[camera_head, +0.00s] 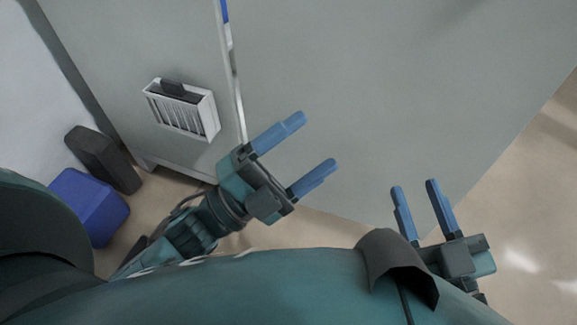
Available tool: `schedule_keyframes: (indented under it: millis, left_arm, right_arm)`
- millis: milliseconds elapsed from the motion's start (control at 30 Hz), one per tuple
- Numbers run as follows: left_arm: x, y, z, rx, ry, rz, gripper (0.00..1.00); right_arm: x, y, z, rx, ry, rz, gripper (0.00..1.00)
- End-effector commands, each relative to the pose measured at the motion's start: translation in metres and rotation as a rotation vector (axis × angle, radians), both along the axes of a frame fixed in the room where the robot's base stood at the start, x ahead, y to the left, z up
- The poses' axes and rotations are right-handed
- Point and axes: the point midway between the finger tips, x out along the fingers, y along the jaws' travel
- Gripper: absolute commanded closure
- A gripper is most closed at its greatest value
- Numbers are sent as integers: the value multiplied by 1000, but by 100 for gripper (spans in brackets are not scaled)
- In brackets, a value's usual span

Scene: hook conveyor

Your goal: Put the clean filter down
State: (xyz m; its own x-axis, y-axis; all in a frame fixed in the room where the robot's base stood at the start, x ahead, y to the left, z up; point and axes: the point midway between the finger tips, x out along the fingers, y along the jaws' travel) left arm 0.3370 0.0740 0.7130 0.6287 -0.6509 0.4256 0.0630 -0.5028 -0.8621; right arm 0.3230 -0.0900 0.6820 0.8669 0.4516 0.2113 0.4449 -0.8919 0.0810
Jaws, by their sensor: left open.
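A white filter (208,115) with a row of slats and a dark handle (173,88) rests on the grey surface at the left of the head view. My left gripper (316,141) is to the right of the filter and apart from it. Its blue fingers are spread with nothing between them, over the larger grey surface. My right gripper (415,186) is at the lower right, its blue fingers apart and empty. I cannot tell from this view whether the filter is clean.
A large grey surface (400,90) fills the middle and right. A narrow seam with a pale strip (236,85) divides it from the left grey surface (110,40). A blue box (90,205) and a dark grey box (103,160) stand on the beige floor at the left.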

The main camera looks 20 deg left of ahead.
Motion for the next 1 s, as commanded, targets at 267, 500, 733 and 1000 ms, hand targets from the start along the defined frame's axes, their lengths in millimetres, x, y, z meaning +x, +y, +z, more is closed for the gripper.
schedule_keyframes:
  millis: [267,500,733,1000]
  left_arm:
    - [-11,16,-26,-685,741,-77,24]
    - [-13,17,-31,-778,829,-92,24]
    - [-13,17,-31,-774,826,-92,24]
    - [-11,17,-22,-769,842,-76,24]
  right_arm:
    - [0,0,0,0,0,0,64]
    - [0,0,0,0,0,0,64]
    - [0,0,0,0,0,0,64]
    - [2,0,9,-10,18,-3,64]
